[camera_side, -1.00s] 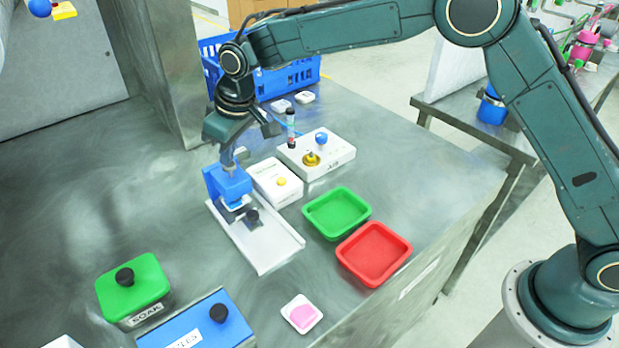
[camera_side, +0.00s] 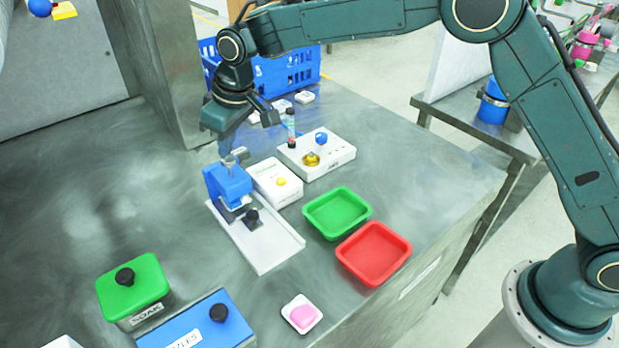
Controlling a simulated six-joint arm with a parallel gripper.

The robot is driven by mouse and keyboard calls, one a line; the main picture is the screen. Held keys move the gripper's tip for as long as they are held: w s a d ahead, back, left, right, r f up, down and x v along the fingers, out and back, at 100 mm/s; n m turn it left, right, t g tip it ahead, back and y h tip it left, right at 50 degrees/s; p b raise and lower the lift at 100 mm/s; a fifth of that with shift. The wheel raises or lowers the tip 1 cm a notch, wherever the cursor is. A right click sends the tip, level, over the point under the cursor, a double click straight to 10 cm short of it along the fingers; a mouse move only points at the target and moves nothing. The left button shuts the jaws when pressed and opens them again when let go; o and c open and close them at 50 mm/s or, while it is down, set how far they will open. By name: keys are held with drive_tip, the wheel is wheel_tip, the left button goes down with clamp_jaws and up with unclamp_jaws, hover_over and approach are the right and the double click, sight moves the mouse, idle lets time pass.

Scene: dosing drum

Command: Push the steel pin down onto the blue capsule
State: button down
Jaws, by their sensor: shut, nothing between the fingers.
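The steel pin (camera_side: 231,167) stands upright in the top of a blue press block (camera_side: 229,187). The block sits at the back end of a white tray-like base (camera_side: 262,243). My gripper (camera_side: 233,153) is shut and empty, pointing down just above the pin's top. I cannot tell whether its tips still touch the pin. I cannot make out the blue capsule; the block and its front parts may hide it.
A white box with a yellow button (camera_side: 281,182) stands close to the right of the press. Behind it is a white device with a blue knob (camera_side: 321,138). Green (camera_side: 337,213) and red (camera_side: 374,253) trays lie at right. The table left of the press is clear.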

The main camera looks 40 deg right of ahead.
wheel_tip(320, 180, up, 7)
idle(1.0)
drive_tip(key=s+d+r+m+t, duration=0.1)
drive_tip(key=s+d+r+m, duration=0.1)
drive_tip(key=s+d+r, duration=0.5)
drive_tip(key=s+d+r+m, duration=0.1)
drive_tip(key=s+d+r, duration=0.3)
drive_tip(key=s+d, duration=0.7)
drive_tip(key=s+d+f+m, duration=0.1)
drive_tip(key=s+d+f, duration=0.1)
drive_tip(key=s, duration=0.4)
drive_tip(key=s+d+f+m+t+h, duration=0.1)
drive_tip(key=s+d+f, duration=0.1)
drive_tip(key=s+d, duration=0.2)
drive_tip(key=s+d+f+m, duration=0.1)
drive_tip(key=s+d+f, duration=0.1)
drive_tip(key=s, duration=0.8)
drive_tip(key=shift+s+d+f+t+h, duration=0.2)
drive_tip(key=shift+d+f+t+h, duration=0.15)
drive_tip(key=shift+f, duration=0.2)
